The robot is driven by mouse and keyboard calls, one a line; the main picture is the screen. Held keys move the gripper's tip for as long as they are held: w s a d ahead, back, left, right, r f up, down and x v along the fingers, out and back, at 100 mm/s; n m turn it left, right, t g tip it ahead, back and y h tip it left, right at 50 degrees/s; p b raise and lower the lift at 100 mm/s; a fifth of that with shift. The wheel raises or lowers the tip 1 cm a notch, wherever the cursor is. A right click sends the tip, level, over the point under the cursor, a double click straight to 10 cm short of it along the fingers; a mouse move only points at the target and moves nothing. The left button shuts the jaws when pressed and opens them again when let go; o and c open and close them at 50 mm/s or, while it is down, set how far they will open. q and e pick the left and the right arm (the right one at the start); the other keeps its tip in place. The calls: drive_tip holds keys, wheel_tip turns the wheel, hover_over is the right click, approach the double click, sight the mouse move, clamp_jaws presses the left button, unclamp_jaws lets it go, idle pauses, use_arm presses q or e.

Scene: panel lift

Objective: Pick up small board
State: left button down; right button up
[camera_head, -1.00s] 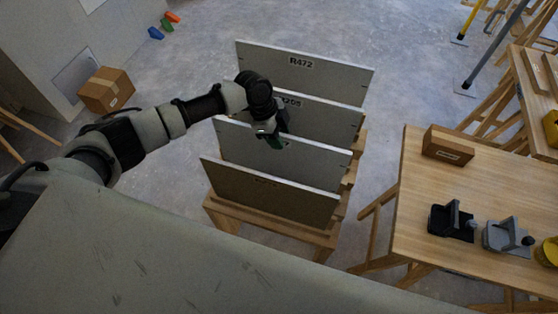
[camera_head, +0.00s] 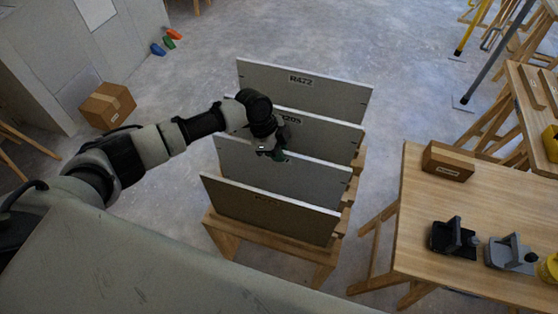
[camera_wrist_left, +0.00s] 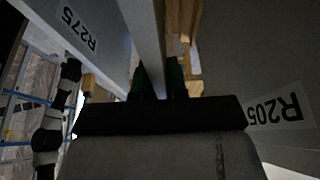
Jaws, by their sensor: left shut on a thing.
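Several grey boards stand upright in a wooden rack (camera_head: 270,236). The back board (camera_head: 305,88) is marked R472, and the one before it, R205 (camera_head: 325,133), also shows in the left wrist view (camera_wrist_left: 285,75). My left gripper (camera_head: 277,156) is shut on the top edge of the third board (camera_head: 315,180) from the back. The front board (camera_head: 270,210) stands nearest me. My right gripper is out of view.
A wooden table (camera_head: 415,215) at the right carries a small box (camera_head: 447,160) and black and grey tools (camera_head: 453,238). A cardboard box (camera_head: 107,105) lies on the floor at the left. Bare floor lies behind the rack and between it and the cardboard box.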

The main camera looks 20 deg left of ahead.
use_arm(q)
drive_tip(key=shift+r+b, duration=0.5)
drive_tip(key=shift+r, duration=1.5)
drive_tip(key=s+d+r+b, duration=0.2)
drive_tip(key=d+r, duration=0.5)
drive_tip(key=d, duration=0.4)
drive_tip(key=shift+s+d, duration=0.2)
drive_tip(key=shift+s, duration=0.2)
drive_tip(key=shift+a, duration=0.1)
